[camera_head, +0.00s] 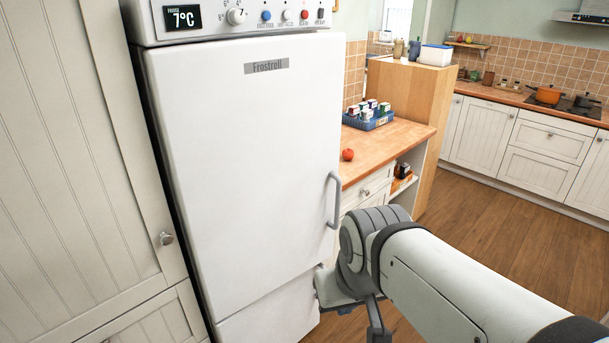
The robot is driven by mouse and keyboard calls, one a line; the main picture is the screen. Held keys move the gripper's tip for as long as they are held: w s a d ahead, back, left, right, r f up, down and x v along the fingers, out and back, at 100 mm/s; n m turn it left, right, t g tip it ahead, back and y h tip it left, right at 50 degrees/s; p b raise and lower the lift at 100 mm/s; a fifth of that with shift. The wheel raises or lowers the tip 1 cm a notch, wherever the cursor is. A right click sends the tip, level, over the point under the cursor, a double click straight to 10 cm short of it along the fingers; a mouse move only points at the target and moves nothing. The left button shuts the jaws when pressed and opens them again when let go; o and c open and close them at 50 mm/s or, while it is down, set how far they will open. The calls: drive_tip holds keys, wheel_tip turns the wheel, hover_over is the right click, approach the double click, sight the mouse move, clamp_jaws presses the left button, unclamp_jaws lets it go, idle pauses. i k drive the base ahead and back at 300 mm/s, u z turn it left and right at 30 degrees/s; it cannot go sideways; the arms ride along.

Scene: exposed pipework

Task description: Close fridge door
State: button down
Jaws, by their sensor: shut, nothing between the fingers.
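The white fridge door (240,160), labelled "Frostrell", fills the left middle of the head view. It sits under the control panel and looks shut or nearly so; I cannot tell if a small gap is left at its right edge. Its grey vertical handle (336,200) is on the right side. My arm comes in from the lower right, with its wrist in front of the fridge's lower right corner. My gripper (376,325) shows only in part at the bottom edge, below the handle. It is shut and holds nothing; its fingertips are not clearly seen.
The control panel (240,16) reads 7°C. A tall cream cabinet (80,150) stands at the left. A wooden counter (400,140) with a tomato (347,155) and a blue crate (368,118) is right of the fridge. The wood floor (510,240) at the right is clear.

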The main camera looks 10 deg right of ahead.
sight(250, 128)
drive_tip(key=u, duration=1.2)
drive_tip(key=k, duration=0.6)
drive_tip(key=z, duration=1.3)
drive_tip(key=i, duration=1)
